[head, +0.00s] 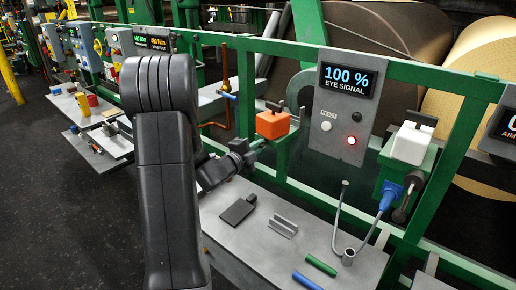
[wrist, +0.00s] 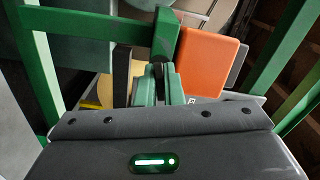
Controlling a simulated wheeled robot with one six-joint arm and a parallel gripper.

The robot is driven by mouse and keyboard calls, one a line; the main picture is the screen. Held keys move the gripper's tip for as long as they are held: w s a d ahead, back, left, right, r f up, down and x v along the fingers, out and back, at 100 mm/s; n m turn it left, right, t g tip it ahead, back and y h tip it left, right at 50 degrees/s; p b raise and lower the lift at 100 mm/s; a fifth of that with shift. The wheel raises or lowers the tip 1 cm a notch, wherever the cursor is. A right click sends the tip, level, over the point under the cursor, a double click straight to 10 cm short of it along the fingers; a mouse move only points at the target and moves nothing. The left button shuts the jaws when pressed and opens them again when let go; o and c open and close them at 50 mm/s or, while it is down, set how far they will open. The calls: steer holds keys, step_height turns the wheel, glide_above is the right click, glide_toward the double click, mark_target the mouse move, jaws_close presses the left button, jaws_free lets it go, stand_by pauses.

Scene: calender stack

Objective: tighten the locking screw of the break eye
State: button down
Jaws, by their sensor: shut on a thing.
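The orange sensor head (head: 272,124), which I take as the break eye, sits on the green frame left of the display panel. It also shows in the wrist view (wrist: 207,62), just right of the fingers. My gripper (head: 256,145) is at its lower left, by the green mount. In the wrist view my gripper (wrist: 158,84) has its fingers close together on a small dark part, which I take as the locking screw (wrist: 157,70). The fingers hide most of it, so its seating cannot be told.
The display panel (head: 342,106) reads 100 % EYE SIGNAL, with a lit red button below. A white sensor head (head: 411,143) with a blue plug stands to the right. The grey shelf (head: 225,217) below carries a dark plate, a channel piece, a two-armed stand and green and blue rods.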

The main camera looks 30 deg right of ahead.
steer(key=shift+f+m+b, duration=0.2)
steer(key=shift+m+b, duration=0.1)
steer(key=shift+b, duration=0.5)
steer(key=shift+r+m+b, duration=0.1)
steer(key=shift+m+b, duration=0.7)
steer(key=shift+b, duration=0.4)
steer(key=shift+m+b, duration=0.8)
steer(key=shift+b, duration=0.85)
steer(key=shift+m+b, duration=1.1)
steer(key=shift+b, duration=0.7)
steer(key=shift+m+b, duration=0.8)
steer(key=shift+b, duration=0.4)
steer(key=shift+m+b, duration=0.4)
steer(key=shift+b, duration=0.15)
